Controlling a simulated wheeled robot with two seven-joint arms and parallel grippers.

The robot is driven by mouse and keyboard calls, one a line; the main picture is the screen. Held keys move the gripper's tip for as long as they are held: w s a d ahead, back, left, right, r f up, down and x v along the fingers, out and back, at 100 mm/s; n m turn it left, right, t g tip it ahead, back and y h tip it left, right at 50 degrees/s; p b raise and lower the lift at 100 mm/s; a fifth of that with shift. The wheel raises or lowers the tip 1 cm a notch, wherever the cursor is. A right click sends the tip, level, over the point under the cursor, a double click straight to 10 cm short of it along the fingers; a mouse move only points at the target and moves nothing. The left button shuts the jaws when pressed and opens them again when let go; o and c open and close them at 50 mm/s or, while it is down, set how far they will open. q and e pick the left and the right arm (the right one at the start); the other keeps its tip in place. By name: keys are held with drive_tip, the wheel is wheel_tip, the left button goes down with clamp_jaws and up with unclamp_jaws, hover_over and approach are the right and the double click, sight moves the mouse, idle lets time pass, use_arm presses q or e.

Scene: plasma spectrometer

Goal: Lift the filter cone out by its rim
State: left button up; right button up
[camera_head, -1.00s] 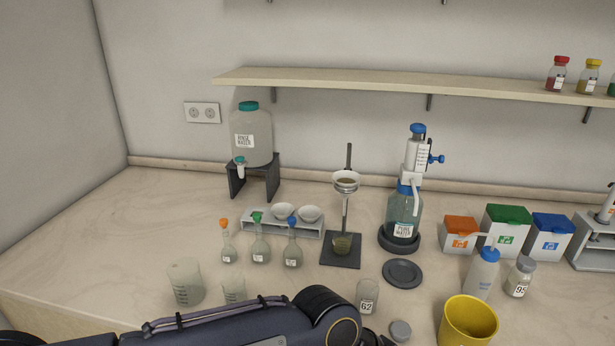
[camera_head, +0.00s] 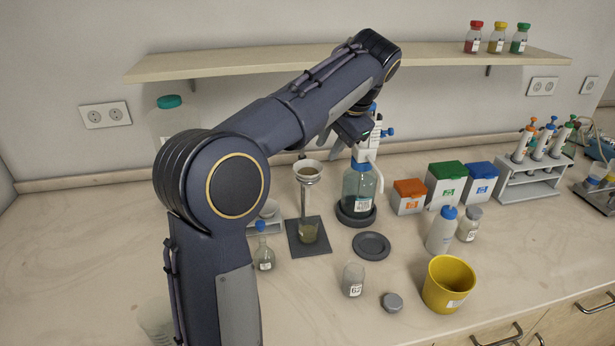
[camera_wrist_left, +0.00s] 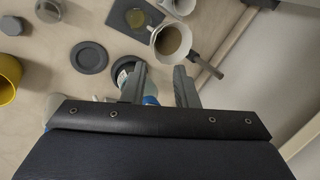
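The filter cone (camera_head: 308,168), brownish inside a white rim, sits in a funnel on a small stand with a dark base plate (camera_head: 297,249). Under it stands a vessel with yellow-green liquid (camera_head: 308,232). In the left wrist view the filter cone (camera_wrist_left: 168,40) is seen from above, just beyond the fingertips. My left gripper (camera_head: 345,133) hangs above and to the right of the cone, near the pure water dispenser bottle (camera_head: 358,187). In the left wrist view its two fingers (camera_wrist_left: 160,75) are apart with nothing gripped between them. My right gripper is out of view.
A shelf (camera_head: 200,66) runs behind my left arm. A dark round disc (camera_head: 371,245), a jar marked 62 (camera_head: 353,279), a grey cap (camera_head: 392,302) and a yellow bucket (camera_head: 448,284) stand right of the stand. Coloured boxes (camera_head: 447,183) are farther right.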

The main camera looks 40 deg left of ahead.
sight(308, 178)
use_arm(q)
drive_tip(key=x, duration=0.7)
drive_tip(key=shift+s+d+f, duration=0.2)
drive_tip(key=shift+s+f, duration=0.05)
drive_tip(key=shift+f, duration=0.15)
clamp_jaws()
